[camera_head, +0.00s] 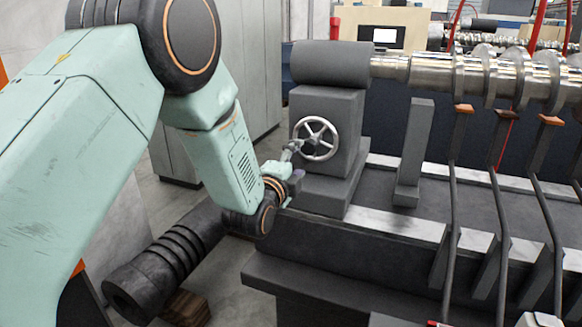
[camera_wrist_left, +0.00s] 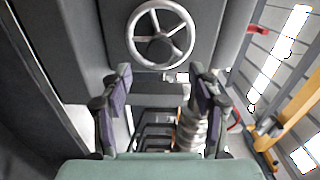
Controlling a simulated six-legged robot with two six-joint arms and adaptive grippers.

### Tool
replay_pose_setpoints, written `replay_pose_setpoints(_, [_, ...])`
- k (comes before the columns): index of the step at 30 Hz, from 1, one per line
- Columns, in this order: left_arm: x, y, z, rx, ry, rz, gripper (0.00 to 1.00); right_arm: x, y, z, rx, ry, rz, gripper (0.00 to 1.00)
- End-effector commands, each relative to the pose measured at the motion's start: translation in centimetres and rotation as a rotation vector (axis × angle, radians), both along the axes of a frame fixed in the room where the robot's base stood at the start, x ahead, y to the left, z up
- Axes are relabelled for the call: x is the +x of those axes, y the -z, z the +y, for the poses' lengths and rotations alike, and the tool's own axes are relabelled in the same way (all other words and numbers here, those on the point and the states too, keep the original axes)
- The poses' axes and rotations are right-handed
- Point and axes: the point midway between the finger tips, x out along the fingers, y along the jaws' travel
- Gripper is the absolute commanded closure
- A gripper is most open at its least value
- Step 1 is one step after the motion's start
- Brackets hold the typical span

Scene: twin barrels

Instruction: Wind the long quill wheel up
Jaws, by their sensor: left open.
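The quill wheel (camera_head: 315,140) is a silver spoked handwheel on the front of a dark grey tailstock block (camera_head: 345,105). It shows face-on in the left wrist view (camera_wrist_left: 160,36), at the top middle. My left gripper (camera_head: 291,157) is at the wheel's lower left in the head view, close to its rim. In the wrist view my left gripper (camera_wrist_left: 164,82) has its two purple-padded fingers spread wide below the wheel, with nothing between them. Whether a finger touches the rim I cannot tell. My right gripper is not in view.
A large grey cylinder (camera_head: 330,63) tops the block and bears on a shiny crankshaft (camera_head: 490,75) to the right. A dark machine bed (camera_head: 340,245) with pale rails runs below. An upright grey post (camera_head: 414,150) stands right of the block. Grey cabinets (camera_head: 205,130) stand behind my arm.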

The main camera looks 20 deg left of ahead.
Motion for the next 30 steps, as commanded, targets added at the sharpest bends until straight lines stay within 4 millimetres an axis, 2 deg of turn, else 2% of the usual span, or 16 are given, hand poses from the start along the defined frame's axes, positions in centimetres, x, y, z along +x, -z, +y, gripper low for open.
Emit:
replay_pose_setpoints(3, [-1.6, 0.0, 0.1, 0.0, 0.0, 0.001, 0.39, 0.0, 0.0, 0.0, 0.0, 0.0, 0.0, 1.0])
replay_pose_setpoints(9, [-3.0, 0.0, 0.1, 0.0, 0.0, 0.0, 0.39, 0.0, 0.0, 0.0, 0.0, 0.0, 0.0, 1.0])
replay_pose_setpoints(25, [-3.2, 0.0, 0.1, -0.006, 0.0, 0.0, 0.39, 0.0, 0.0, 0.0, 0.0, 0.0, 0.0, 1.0])
replay_pose_setpoints(30, [-3.3, 0.8, 0.1, -0.162, -0.004, 0.04, 0.39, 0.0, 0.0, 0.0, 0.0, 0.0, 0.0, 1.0])
